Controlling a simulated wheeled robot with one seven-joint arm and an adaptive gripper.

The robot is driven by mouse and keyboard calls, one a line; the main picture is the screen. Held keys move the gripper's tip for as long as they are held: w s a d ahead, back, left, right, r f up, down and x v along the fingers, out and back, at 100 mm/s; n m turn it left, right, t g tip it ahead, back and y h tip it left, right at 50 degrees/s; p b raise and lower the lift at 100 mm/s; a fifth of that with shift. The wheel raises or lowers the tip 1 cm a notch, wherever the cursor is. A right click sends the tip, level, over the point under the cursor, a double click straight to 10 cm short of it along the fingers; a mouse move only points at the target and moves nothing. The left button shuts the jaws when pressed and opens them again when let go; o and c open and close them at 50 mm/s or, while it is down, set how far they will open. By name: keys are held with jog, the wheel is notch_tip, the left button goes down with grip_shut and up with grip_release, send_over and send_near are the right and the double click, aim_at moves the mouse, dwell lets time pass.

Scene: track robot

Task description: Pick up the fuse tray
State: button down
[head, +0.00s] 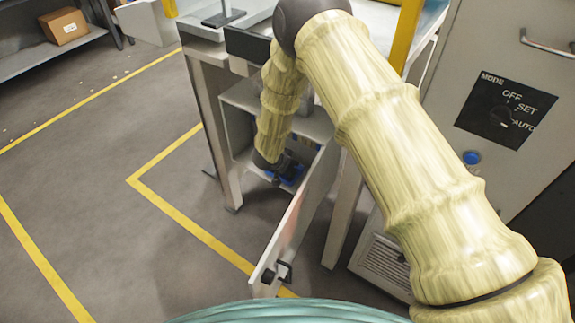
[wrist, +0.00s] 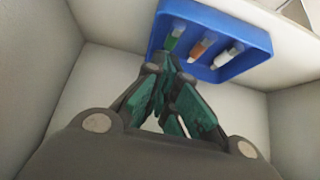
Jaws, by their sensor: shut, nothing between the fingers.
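The fuse tray is a shallow blue tray (wrist: 246,62) at the top of the wrist view, holding a green, an orange and a white-tipped fuse. It sits inside a pale box-like compartment. In the head view a bit of its blue (head: 297,178) shows beside my gripper, inside the open cabinet. My gripper (wrist: 174,62) is shut and empty, its fingertips at the tray's near edge. I cannot tell whether they touch it. In the head view my gripper (head: 280,172) reaches down into the cabinet, partly hidden.
The cabinet door (head: 297,220) stands open toward me, with a black latch (head: 277,273) at its lower end. The compartment walls (wrist: 100,80) are close around my gripper. A control panel (head: 505,110) stands at right. A shelf with a cardboard box (head: 64,26) is far left.

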jog(key=shift+x, duration=1.25)
jog(key=shift+s+a+f, duration=0.15)
jog(key=shift+f, duration=0.05)
jog(key=shift+s+a, duration=0.5)
jog(key=shift+s, duration=0.2)
jog(key=shift+s+a, duration=0.5)
jog(key=shift+s, duration=0.2)
jog(key=shift+d, duration=0.15)
